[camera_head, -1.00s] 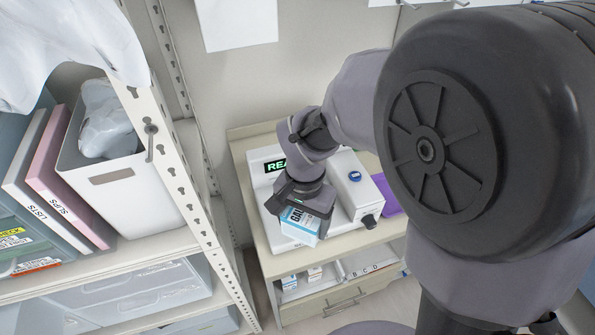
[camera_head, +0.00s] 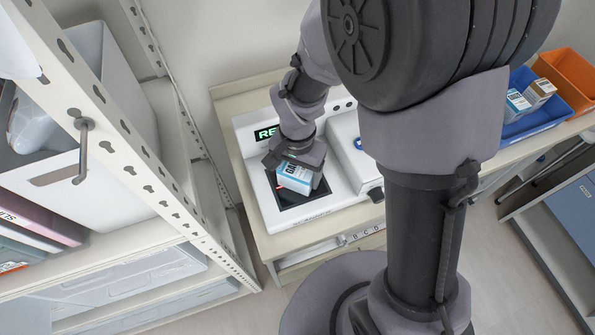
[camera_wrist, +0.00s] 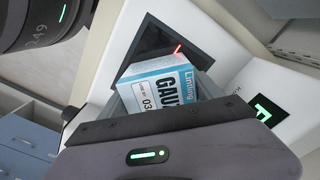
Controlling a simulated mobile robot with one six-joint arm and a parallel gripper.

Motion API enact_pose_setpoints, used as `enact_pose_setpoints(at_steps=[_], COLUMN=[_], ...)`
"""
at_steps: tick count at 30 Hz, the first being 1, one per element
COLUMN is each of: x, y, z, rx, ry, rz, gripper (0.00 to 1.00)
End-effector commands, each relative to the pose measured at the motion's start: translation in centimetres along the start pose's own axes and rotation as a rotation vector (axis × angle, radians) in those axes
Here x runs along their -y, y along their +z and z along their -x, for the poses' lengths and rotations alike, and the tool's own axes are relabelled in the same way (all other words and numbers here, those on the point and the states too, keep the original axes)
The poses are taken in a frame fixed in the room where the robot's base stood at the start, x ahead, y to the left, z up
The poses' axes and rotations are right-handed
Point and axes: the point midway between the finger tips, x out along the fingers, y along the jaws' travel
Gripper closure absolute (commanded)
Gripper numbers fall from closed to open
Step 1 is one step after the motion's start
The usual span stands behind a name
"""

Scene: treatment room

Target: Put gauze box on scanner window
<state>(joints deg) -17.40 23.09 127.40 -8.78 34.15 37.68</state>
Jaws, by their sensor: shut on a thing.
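The gauze box (camera_head: 294,178), white and blue with dark lettering, is held in my gripper (camera_head: 296,165). It also shows in the wrist view (camera_wrist: 165,84), gripped at its near end. The scanner (camera_head: 254,183) is a white unit with a green-lit display, standing on the cabinet top. Its dark square scanner window (camera_head: 297,199) lies under and around the box; the wrist view shows the window (camera_wrist: 147,41) with a red light on it. The box is slightly tilted in the head view. I cannot tell whether its underside touches the window.
A white shelf rack (camera_head: 190,215) with a white bin (camera_head: 120,150) stands close on the left. A blue tray (camera_head: 535,117) with small boxes and an orange tray (camera_head: 572,78) sit at the right on the cabinet top. A second white device (camera_head: 350,150) adjoins the scanner window.

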Motion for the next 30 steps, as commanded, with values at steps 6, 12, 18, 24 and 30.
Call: enact_pose_setpoints(at_steps=[6,12,18,24,30], x=[0.0,0.0,0.0,0.1,0.1], y=[0.0,0.0,0.0,-0.1,-0.1], z=[-0.4,-0.2,-0.2,3.1,9.0], rx=[0.0,0.0,0.0,-0.003,-0.002], ry=[0.0,0.0,0.0,-0.003,-0.003], rz=[0.0,0.0,0.0,-0.001,-0.001], gripper=[0.68,0.04,0.04,0.04,0.04])
